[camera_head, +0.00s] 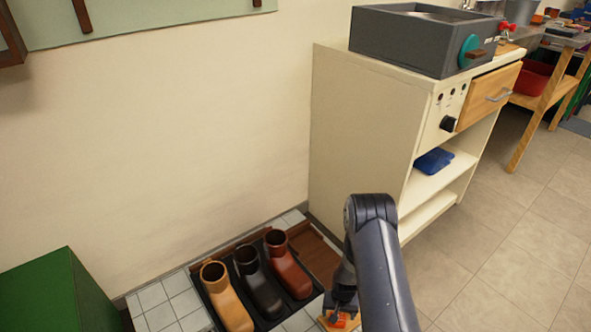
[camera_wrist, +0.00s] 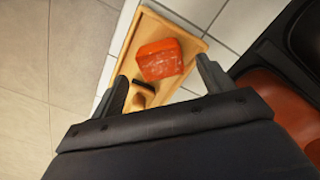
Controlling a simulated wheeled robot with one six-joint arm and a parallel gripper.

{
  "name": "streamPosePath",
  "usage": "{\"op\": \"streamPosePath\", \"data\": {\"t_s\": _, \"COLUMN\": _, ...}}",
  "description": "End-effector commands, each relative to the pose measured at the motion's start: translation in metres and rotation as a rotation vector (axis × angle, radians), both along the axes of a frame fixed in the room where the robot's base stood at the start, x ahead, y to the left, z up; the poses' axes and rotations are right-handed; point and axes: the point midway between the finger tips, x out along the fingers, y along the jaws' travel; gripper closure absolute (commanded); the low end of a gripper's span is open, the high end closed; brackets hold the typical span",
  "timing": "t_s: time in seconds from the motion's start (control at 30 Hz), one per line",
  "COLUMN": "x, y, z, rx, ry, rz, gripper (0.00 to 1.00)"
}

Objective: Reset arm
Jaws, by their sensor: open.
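My gripper (camera_wrist: 162,88) is open in the wrist view, with its two fingers spread apart. Beyond and between the fingers is a wooden tray (camera_wrist: 193,47) on the tiles. An orange-red block (camera_wrist: 159,60) and a small dark brush-like item (camera_wrist: 143,90) lie on the tray. Nothing is visibly held. In the head view my gripper (camera_head: 341,303) is low at the bottom centre, over the tray (camera_head: 326,322), and partly hides it; the orange block (camera_head: 341,320) shows just below it.
A tan boot (camera_head: 228,300), a black boot (camera_head: 259,285) and a brown boot (camera_head: 288,267) stand left of my gripper. A cream cabinet (camera_head: 360,150) stands behind my arm. A green box (camera_head: 60,300) is at lower left. Floor at right (camera_head: 500,250) is clear.

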Motion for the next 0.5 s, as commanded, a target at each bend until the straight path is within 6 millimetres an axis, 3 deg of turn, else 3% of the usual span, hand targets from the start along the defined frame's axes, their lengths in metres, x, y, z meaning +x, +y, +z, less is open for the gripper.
{"op": "streamPosePath", "data": {"t_s": 0.03, "x": 0.000, "y": 0.000, "z": -0.016, "rx": 0.000, "ry": 0.001, "rz": 0.000, "gripper": 0.24}}
{"op": "streamPosePath", "data": {"t_s": 0.23, "x": 0.000, "y": 0.000, "z": -0.050, "rx": 0.000, "ry": -0.001, "rz": 0.000, "gripper": 0.24}}
{"op": "streamPosePath", "data": {"t_s": 0.3, "x": 0.001, "y": 0.000, "z": -0.029, "rx": -0.001, "ry": -0.004, "rz": 0.000, "gripper": 0.24}}
{"op": "streamPosePath", "data": {"t_s": 0.5, "x": 0.000, "y": 0.000, "z": -0.011, "rx": 0.000, "ry": -0.001, "rz": 0.000, "gripper": 0.24}}
